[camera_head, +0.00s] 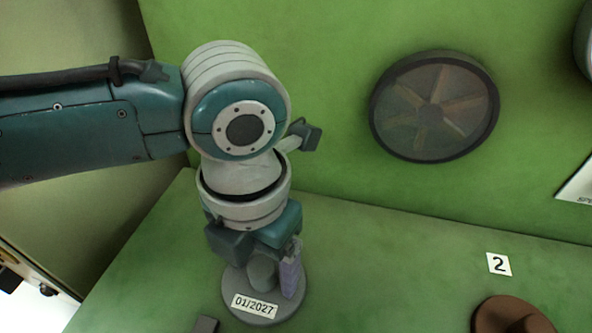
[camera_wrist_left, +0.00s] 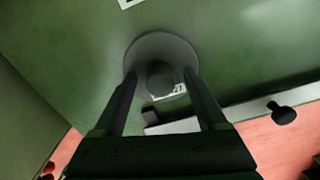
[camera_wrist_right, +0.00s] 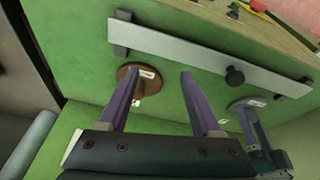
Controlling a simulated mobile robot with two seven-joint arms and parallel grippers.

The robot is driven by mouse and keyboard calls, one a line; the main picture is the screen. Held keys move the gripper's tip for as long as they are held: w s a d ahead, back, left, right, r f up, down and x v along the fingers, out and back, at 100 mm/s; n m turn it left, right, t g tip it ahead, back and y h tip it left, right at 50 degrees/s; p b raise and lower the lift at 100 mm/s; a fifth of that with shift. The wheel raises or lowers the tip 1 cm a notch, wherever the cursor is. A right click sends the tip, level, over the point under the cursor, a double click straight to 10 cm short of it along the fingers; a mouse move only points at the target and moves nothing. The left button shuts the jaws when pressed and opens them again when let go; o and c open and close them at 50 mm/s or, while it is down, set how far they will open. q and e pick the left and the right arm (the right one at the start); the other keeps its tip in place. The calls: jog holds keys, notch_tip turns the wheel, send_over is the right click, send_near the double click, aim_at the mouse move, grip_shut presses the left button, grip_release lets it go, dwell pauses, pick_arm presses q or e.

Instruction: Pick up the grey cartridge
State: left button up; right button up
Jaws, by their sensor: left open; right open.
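The grey cartridge (camera_head: 262,275) is a wide round disc with a raised knob in its middle and a white label "01/2027". It rests on the green surface. My left gripper (camera_head: 271,277) is right above it, pointing down, its fingers partly in front of the cartridge. In the left wrist view the knob of the cartridge (camera_wrist_left: 158,80) lies between the two fingertips of my left gripper (camera_wrist_left: 160,74), with gaps at both sides. My right gripper (camera_wrist_right: 158,82) is open and empty; it is outside the head view. The cartridge (camera_wrist_right: 238,105) shows beside it in the right wrist view, partly hidden by a left finger.
A similar brown piece (camera_head: 510,314) stands at the right, near a "2" marker (camera_head: 499,264). A small dark block (camera_head: 205,324) is near the cartridge. A white strip with a black knob (camera_wrist_right: 235,75) runs along the edge. A round fan (camera_head: 435,106) is in the back wall.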

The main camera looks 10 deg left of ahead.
pick_arm(q)
grip_shut()
dwell(0.5)
dwell(0.8)
